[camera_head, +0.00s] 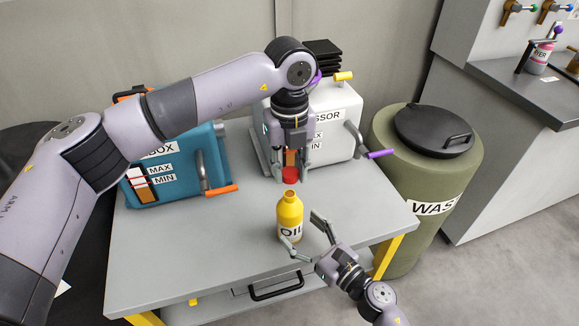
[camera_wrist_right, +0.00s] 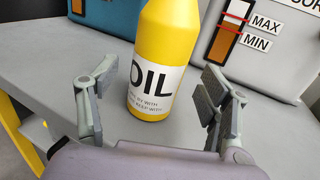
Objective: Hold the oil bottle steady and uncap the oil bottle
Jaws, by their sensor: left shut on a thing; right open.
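The yellow oil bottle (camera_head: 289,214) stands upright on the grey table, its neck bare. It also shows in the right wrist view (camera_wrist_right: 165,60), its label facing me. A red cap (camera_head: 290,174) is above the bottle, apart from its neck. My left gripper (camera_head: 291,168) points down from above and is shut on the red cap. My right gripper (camera_head: 305,238) is open, with its fingertips near the bottle's lower right and front. In the right wrist view my right gripper (camera_wrist_right: 155,95) has one finger on each side of the bottle, with gaps visible.
A teal box (camera_head: 175,160) with an orange-tipped lever and a white compressor (camera_head: 335,110) with a purple-tipped lever stand behind on the table (camera_head: 180,250). A green waste bin (camera_head: 425,165) with a black lid is at the right. The table's front left is clear.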

